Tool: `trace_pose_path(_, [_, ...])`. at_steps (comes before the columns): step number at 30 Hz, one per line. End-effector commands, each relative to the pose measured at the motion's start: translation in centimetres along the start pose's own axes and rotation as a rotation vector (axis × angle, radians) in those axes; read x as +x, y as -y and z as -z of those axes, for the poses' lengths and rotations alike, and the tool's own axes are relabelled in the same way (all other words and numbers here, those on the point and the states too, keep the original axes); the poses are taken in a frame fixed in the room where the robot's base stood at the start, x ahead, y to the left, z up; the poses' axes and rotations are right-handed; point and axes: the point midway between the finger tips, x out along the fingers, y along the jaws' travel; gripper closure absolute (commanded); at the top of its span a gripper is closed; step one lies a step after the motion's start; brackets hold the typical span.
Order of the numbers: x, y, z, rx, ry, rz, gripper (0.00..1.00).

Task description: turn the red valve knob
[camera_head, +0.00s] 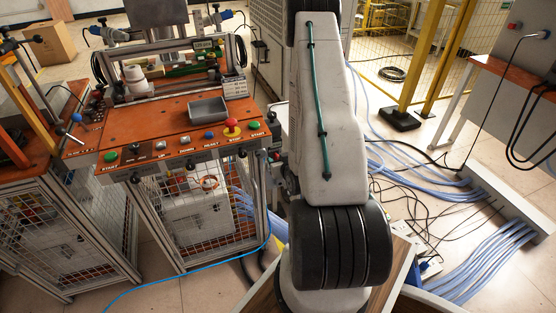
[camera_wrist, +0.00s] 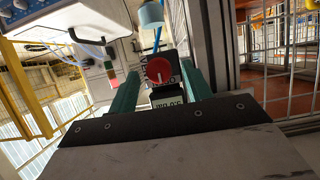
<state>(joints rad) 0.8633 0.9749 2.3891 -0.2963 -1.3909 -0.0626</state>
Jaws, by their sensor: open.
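The red valve knob (camera_wrist: 159,70) shows in the wrist view as a round red disc with a pale mark, on a dark fitting above a small digital display (camera_wrist: 167,101). My gripper (camera_wrist: 159,74) is open, its two green fingers to the left and right of the knob. I see gaps between the fingers and the knob; how far the tips are from it in depth I cannot tell. In the head view my arm hides the gripper, and I cannot make out the knob.
A metal post (camera_wrist: 218,45) runs close to the right finger in the wrist view, and a light blue cylinder (camera_wrist: 150,14) with a blue hose is above the knob.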

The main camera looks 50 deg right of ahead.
Motion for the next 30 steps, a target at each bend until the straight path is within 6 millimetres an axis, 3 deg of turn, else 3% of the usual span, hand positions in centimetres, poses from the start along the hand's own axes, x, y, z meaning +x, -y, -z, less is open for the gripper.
trace_pose_path(11, [0.77,-0.01,0.01,0.000,0.001,0.000,0.51])
trace_pose_path(15, [0.77,0.00,0.01,0.000,0.001,0.000,0.90])
trace_pose_path(16, [0.76,0.01,0.01,0.000,0.001,0.000,0.94])
trace_pose_path(30, [0.78,0.01,-0.01,0.080,0.001,0.037,0.94])
